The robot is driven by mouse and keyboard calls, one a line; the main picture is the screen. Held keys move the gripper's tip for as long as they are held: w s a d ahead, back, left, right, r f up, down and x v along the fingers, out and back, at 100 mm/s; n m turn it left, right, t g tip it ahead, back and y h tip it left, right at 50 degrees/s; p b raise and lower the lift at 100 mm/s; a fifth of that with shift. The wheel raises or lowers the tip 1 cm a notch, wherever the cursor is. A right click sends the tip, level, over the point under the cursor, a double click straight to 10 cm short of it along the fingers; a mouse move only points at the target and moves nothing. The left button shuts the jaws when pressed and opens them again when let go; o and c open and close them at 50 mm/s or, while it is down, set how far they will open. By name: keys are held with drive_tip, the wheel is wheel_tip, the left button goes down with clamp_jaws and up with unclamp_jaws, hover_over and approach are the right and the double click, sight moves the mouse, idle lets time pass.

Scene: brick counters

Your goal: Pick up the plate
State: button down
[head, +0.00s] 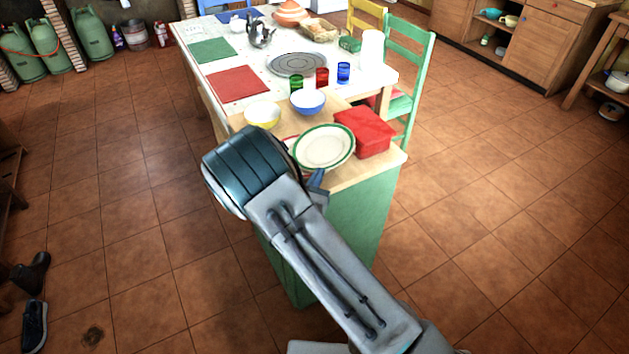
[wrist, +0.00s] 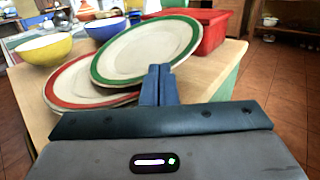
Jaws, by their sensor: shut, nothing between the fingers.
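A white plate with a green rim (head: 323,146) lies at the near end of the table in the head view, tilted on top of a red-rimmed plate. In the wrist view the green-rimmed plate (wrist: 146,52) leans over the red-rimmed plate (wrist: 82,86), its near edge close to my fingers. My gripper (wrist: 158,84) is shut and empty, with its blue fingertips just in front of the plates' near edge. I cannot tell whether they touch the plate. In the head view my arm hides part of the red-rimmed plate and most of the gripper.
A red container (head: 364,132) stands right of the plates. A yellow bowl (head: 262,114) and a blue bowl (head: 307,101) stand behind them. Several coloured glasses stand farther back. A green chair (head: 408,70) is at the table's right side.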

drive_tip(key=shift+b+x, duration=0.45)
drive_tip(key=shift+x, duration=0.6)
drive_tip(key=shift+s, duration=0.15)
